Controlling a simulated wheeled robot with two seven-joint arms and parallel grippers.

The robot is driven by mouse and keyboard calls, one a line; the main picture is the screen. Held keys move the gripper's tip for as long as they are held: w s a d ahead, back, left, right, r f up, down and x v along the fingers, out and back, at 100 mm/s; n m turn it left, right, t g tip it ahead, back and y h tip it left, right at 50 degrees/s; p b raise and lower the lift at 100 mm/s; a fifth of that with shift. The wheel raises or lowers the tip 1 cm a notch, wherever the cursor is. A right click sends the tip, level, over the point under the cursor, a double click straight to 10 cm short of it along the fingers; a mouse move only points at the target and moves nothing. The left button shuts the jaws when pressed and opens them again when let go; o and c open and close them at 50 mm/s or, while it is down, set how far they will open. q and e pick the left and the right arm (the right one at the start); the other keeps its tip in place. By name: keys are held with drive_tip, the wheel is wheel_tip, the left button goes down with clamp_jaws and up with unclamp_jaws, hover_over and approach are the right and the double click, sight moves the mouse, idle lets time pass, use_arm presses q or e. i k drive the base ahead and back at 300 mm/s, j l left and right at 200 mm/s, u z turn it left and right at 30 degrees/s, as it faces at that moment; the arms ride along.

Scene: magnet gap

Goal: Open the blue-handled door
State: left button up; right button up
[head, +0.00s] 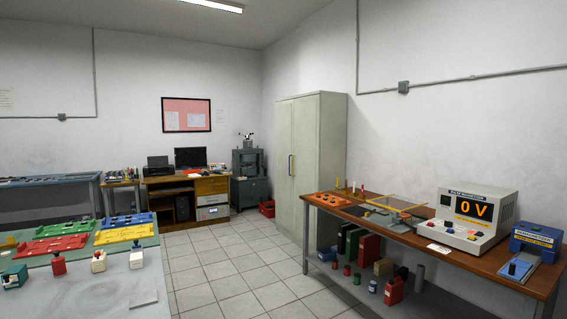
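A tall grey-green cabinet (329,150) stands in the far corner of the room. Its two front doors look shut. Near the seam between them is a small upright yellow handle (293,165), with a thin dark, bluish strip right beside it on the left. The strip may be the blue handle of the left door (283,150), but it is too small to be sure. Neither of my grippers is in view.
A wooden bench (480,255) with instruments fills the right side and overlaps the cabinet's lower right. A pale table (90,295) with coloured trays is at front left. A desk (185,198) stands at the back. The tiled floor (225,265) between is clear.

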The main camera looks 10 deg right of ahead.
sight(285, 110)
drive_tip(key=i+l+z, duration=0.15)
drive_tip(key=i+z, duration=0.15)
drive_tip(key=i, duration=0.3)
drive_tip(key=i+z, duration=0.25)
drive_tip(key=i, duration=0.35)
drive_tip(key=i+u, duration=0.2)
drive_tip(key=i, duration=0.35)
drive_tip(key=i+l+u, duration=0.2)
drive_tip(key=i, duration=0.35)
drive_tip(key=i+l+u, duration=0.15)
drive_tip(key=i, duration=0.35)
drive_tip(key=i+j+u, duration=0.1)
drive_tip(key=i, duration=1.2)
drive_tip(key=i+z, duration=0.4)
drive_tip(key=i, duration=1.25)
drive_tip(key=i+j+u, duration=0.1)
drive_tip(key=i+u, duration=0.15)
drive_tip(key=i, duration=0.45)
drive_tip(key=i+u, duration=0.3)
drive_tip(key=i, duration=0.4)
